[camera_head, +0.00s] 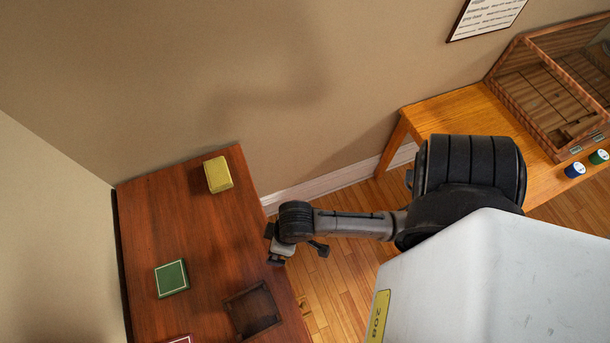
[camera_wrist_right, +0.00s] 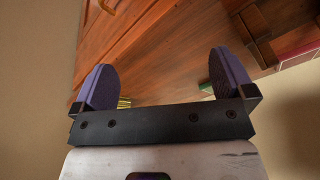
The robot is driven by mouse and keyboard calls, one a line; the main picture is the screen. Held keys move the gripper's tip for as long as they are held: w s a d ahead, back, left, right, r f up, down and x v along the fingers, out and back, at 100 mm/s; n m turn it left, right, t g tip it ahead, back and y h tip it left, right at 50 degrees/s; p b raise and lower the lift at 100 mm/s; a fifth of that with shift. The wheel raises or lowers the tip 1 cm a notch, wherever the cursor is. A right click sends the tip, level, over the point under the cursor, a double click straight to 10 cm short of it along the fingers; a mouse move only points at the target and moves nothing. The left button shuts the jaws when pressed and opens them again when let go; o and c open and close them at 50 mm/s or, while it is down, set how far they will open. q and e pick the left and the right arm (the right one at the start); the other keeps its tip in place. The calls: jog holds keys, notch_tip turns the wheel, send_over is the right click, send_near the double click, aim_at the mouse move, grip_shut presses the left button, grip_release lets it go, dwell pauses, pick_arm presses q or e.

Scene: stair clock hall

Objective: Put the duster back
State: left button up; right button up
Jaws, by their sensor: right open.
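I cannot tell for certain which thing is the duster. A yellow block (camera_head: 218,174) lies at the back of the dark red-brown cabinet top (camera_head: 190,225) in the head view. My right gripper (camera_head: 271,246) is at the cabinet's right edge, to the lower right of the yellow block and apart from it. In the right wrist view the right gripper (camera_wrist_right: 160,66) is open, with nothing between its purple pads. A sliver of yellow (camera_wrist_right: 124,102) shows beside its left finger. My left gripper is out of view.
A green box (camera_head: 172,279) and a dark square tray or recess (camera_head: 254,311) are on the cabinet top. A red item is cut off at the bottom edge. A lighter table (camera_head: 450,115) at right holds a wooden case (camera_head: 545,95) and two spools (camera_head: 574,170).

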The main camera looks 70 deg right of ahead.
jog(key=s+d+r+h, duration=0.1)
jog(key=s+d+r, duration=0.1)
jog(key=s, duration=0.4)
jog(key=shift+d+n, duration=0.4)
jog(key=shift+d, duration=0.2)
jog(key=shift+s, duration=0.1)
